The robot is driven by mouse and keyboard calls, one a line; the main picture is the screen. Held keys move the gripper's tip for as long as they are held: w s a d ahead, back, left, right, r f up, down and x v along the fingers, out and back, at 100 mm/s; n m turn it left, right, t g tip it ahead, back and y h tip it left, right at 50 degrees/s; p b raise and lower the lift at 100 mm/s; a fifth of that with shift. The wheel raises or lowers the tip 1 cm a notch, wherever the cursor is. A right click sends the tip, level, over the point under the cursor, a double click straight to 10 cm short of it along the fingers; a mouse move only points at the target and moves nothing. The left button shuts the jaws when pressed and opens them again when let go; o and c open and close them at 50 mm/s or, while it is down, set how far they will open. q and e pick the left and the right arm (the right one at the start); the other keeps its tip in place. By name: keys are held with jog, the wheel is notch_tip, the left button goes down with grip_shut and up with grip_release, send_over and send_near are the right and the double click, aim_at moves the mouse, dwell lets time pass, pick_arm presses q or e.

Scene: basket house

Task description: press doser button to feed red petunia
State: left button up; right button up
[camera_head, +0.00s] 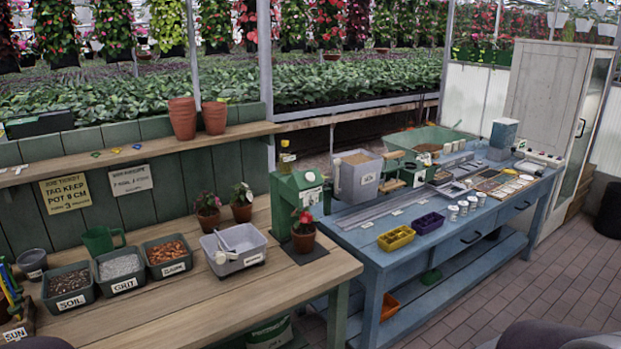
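A green doser box (285,203) stands at the right end of the wooden bench. A small pale round part (311,177) shows on its upper face; I cannot tell whether it is the button. A red-flowered plant, which looks like the red petunia (303,218), stands upright in a terracotta pot (303,239) on a dark mat, right at the doser's front. Two more potted plants stand to the left: one with dark pink flowers (207,203) and a mostly green one (241,196). Neither of my grippers is in view.
The wooden bench (190,311) holds bins marked SOIL (70,302) and GRIT (123,283), a bark bin (173,270) and a grey tub (242,265) with a scoop. Its front strip is clear. A blue bench (375,253) with trays and jars adjoins on the right.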

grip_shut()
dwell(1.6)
